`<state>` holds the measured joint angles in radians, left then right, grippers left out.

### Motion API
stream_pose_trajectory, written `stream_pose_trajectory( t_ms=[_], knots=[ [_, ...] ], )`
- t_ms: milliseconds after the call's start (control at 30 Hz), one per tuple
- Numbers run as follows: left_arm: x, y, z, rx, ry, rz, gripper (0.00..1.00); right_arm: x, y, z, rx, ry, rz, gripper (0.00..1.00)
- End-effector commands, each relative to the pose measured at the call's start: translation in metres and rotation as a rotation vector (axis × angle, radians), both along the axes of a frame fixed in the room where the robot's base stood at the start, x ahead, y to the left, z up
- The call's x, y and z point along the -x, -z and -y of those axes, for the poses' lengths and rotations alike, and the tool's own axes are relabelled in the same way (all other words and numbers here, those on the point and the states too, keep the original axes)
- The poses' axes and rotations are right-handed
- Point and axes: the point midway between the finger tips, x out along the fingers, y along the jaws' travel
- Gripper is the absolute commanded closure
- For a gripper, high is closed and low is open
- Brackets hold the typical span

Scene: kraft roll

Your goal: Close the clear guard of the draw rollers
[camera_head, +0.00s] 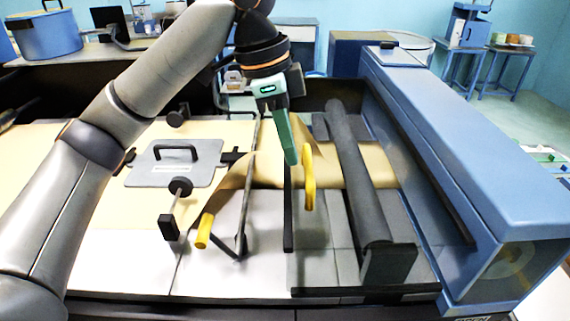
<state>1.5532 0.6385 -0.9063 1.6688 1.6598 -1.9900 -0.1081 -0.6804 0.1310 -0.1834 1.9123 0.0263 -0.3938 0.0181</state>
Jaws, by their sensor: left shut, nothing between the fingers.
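The draw rollers show as a long dark roller (352,165) running front to back over the brown kraft web. A yellow loop handle (308,180) stands just left of the roller. It seems to belong to the clear guard, whose see-through panel is hard to make out, so I cannot tell its exact angle. My left gripper (291,160) comes down from above with its green fingers shut and empty. Its tips are close to the left side of the handle's upper part; I cannot tell whether they touch. My right gripper is out of view.
A blue machine housing (470,140) runs along the right side. A yellow-tipped lever (203,231) stands left of the guard. A grey plate with a black handle (175,165) lies on the kraft paper farther left. Blue stands and a pot are in the background.

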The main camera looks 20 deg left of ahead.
Motion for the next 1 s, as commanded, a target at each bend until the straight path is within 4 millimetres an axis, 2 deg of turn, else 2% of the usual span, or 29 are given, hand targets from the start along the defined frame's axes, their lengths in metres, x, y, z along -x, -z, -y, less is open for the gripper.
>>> stream_pose_trajectory(
  t_ms=[100, 233, 700, 1000],
  knots=[
    [0.002, 0.02, -0.004, -0.002, -0.002, -0.002, 1.0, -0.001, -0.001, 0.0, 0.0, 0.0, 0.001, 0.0],
    [0.002, 0.031, -0.005, -0.002, -0.002, -0.001, 1.0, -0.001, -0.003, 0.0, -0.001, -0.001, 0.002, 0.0],
    [0.002, 0.038, -0.006, 0.003, 0.0, 0.001, 1.0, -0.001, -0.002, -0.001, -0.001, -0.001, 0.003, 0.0],
    [0.005, 0.073, -0.011, 0.175, -0.002, 0.068, 1.0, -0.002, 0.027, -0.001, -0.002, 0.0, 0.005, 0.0]
  ],
)
